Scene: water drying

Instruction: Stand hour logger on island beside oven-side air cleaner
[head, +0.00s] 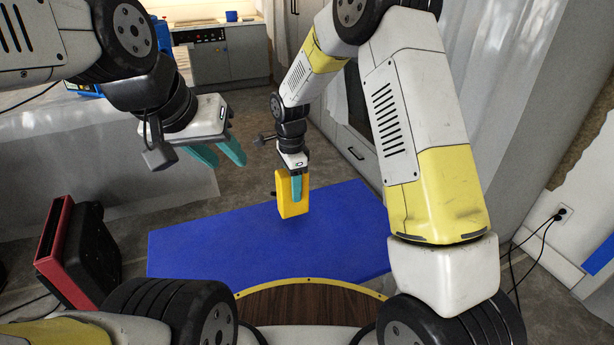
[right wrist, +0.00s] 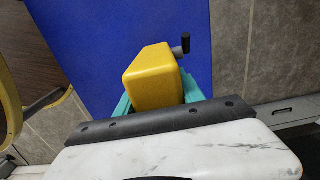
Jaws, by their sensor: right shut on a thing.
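The yellow box, which I take to be the hour logger (head: 287,203), is held in my right gripper (head: 296,185) above a blue surface. In the right wrist view, the hour logger (right wrist: 150,80) sits between the teal fingers, with a black knob sticking out on one side. My left gripper (head: 217,154) is empty, its teal fingers apart, near the island. The plastic-draped island (head: 120,140) is at the left, partly hidden by my left arm. A blue device (head: 163,38), perhaps the oven-side air cleaner, shows behind my left arm. Another blue device (head: 85,89) is mostly hidden.
A blue-topped surface (head: 200,245) lies before me. A red and black machine (head: 70,250) stands at the left. The oven (head: 200,36) and counter are at the back. Plastic sheeting (head: 515,80) and a wall outlet with cords (head: 562,212) are at the right.

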